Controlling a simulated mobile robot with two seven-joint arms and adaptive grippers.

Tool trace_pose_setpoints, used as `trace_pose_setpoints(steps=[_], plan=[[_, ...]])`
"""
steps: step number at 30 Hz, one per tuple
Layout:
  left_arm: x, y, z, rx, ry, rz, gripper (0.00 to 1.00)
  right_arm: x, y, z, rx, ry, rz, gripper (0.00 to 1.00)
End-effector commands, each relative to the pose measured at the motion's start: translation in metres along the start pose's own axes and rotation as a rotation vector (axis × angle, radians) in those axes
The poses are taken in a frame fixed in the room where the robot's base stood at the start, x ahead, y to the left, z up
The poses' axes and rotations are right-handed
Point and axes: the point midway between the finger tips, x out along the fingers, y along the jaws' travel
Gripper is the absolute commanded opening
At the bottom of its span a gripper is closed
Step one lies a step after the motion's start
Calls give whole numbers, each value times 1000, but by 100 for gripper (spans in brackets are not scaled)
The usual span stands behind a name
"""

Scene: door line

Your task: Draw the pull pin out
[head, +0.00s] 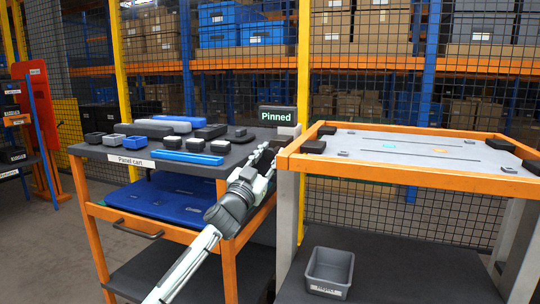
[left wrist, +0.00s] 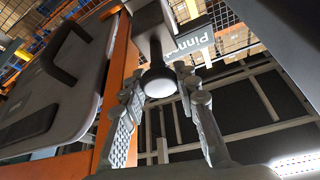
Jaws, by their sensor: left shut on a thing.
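The pull pin (left wrist: 159,78) shows in the left wrist view as a dark shaft with a round, pale-ended knob. My left gripper (left wrist: 161,92) has its two fingers on either side of the knob and is shut on it. In the head view my left gripper (head: 264,158) is in the gap between the panel cart and the orange-framed table, below the "Pinned" sign (head: 277,115). The pin is hidden behind the gripper there. The sign also shows in the left wrist view (left wrist: 195,43). My right gripper is not in view.
The panel cart (head: 190,172) at left carries several grey and blue parts. The orange-framed table (head: 410,173) at right has a pale top with dark corner blocks. A grey bin (head: 330,270) stands on its lower shelf. Mesh fencing closes off the back.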

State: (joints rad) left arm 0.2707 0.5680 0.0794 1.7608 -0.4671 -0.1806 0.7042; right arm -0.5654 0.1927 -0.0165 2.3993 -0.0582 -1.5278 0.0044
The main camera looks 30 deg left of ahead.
Motion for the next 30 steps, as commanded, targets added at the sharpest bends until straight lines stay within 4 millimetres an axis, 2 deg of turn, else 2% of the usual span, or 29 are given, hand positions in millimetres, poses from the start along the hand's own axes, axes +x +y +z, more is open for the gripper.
trace_pose_setpoints(steps=[4,6,10,19,20,21,22,30], plan=[[-6,0,-3,-2,-1,1,0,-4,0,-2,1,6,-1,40],[-16,1,-7,-4,-2,2,0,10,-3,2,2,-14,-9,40],[-30,0,-12,-3,-2,1,0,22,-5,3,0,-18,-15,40],[-33,2,-12,-1,0,2,0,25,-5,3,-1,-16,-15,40],[-33,2,-12,-1,0,3,33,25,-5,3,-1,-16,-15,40],[-33,2,-12,-1,0,3,38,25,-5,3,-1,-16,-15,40],[-33,2,-12,-1,0,3,40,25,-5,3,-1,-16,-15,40],[-32,1,-13,-1,0,1,40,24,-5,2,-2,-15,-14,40]])
